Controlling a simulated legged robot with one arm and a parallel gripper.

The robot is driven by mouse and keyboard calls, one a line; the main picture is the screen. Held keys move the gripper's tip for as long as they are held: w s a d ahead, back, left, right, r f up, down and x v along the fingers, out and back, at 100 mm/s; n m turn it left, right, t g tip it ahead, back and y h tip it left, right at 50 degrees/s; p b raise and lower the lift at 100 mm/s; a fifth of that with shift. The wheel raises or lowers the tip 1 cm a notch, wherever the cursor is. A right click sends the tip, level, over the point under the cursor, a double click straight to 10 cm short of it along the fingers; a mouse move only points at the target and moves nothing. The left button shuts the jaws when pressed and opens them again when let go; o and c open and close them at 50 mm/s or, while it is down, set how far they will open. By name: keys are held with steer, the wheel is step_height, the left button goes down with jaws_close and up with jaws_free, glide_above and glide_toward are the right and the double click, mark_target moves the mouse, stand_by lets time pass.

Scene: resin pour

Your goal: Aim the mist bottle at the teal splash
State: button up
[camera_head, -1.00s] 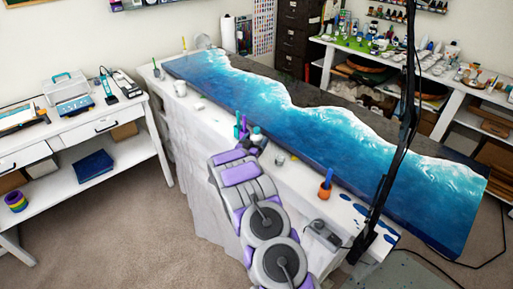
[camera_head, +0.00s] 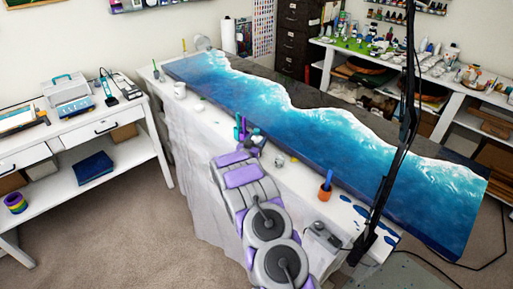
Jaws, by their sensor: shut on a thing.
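My gripper (camera_head: 246,136) is over the near long edge of the white-covered table, left of the picture's centre. It is small and partly hidden by my own wrist. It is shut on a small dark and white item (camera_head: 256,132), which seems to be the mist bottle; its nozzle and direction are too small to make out. The long blue ocean-wave resin panel (camera_head: 330,135) lies just beyond the gripper. Dark blue splashes (camera_head: 361,211) lie on the table's near right end. I cannot pick out a separate teal splash.
An orange cup (camera_head: 325,193) with a blue tool stands right of my arm, with a grey device (camera_head: 323,238) nearer. A black stand (camera_head: 383,195) rises at the right end. A small metal cup (camera_head: 279,161) is close by my wrist. A white cup (camera_head: 180,90) stands at the far left.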

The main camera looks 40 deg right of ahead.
mark_target(257, 135)
steer(key=shift+c, duration=0.6)
steer(key=shift+r, duration=0.55)
steer(key=r, duration=0.1)
steer(key=r+p, duration=0.1)
steer(key=shift+s+r, duration=0.3)
steer(key=shift+s, duration=0.05)
steer(key=s+a+p, duration=0.1)
steer(key=s+a, duration=0.1)
steer(key=s, duration=0.5)
steer(key=s+a+r+p, duration=0.1)
steer(key=s+a, duration=0.1)
steer(key=s, duration=0.5)
steer(key=shift+s+a+r, duration=0.2)
steer(key=shift+s+a, duration=0.05)
steer(key=shift+s, duration=0.05)
